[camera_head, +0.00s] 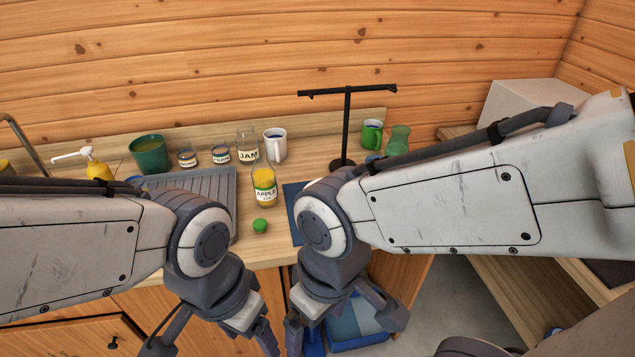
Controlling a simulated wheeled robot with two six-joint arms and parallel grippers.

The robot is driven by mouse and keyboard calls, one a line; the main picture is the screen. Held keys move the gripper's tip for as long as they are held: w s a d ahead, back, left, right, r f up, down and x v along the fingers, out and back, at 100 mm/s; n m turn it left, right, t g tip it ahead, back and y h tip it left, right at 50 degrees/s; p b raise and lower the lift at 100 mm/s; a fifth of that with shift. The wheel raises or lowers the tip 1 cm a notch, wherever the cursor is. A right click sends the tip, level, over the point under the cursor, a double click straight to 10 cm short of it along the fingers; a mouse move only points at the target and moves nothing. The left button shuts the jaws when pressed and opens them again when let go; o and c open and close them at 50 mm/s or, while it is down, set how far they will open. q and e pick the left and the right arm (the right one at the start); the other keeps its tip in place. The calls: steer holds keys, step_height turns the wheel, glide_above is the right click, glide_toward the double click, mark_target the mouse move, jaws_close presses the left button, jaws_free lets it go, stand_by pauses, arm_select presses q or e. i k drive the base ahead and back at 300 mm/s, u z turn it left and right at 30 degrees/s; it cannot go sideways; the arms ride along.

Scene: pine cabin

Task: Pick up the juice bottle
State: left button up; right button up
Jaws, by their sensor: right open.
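The juice bottle (264,188) is a clear bottle with yellow contents and a white label reading APPLE. It stands on the counter, right of the grey ribbed drainer. A small green round thing (260,226), perhaps a cap, lies in front of it. My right gripper (345,332) is open, pointing down in front of the counter edge, nearer to me and right of the bottle. My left gripper (215,342) hangs low in front of the cabinet with its fingers apart. Neither gripper touches the bottle.
A jam jar (248,148), white mug (275,146) and two small jars (220,154) stand behind the bottle. A black stand (347,125) rises to the right, near a green mug (372,134).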

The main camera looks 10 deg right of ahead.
mark_target(263, 173)
steer(key=u, duration=2)
steer(key=i, duration=0.95)
steer(key=z, duration=2.55)
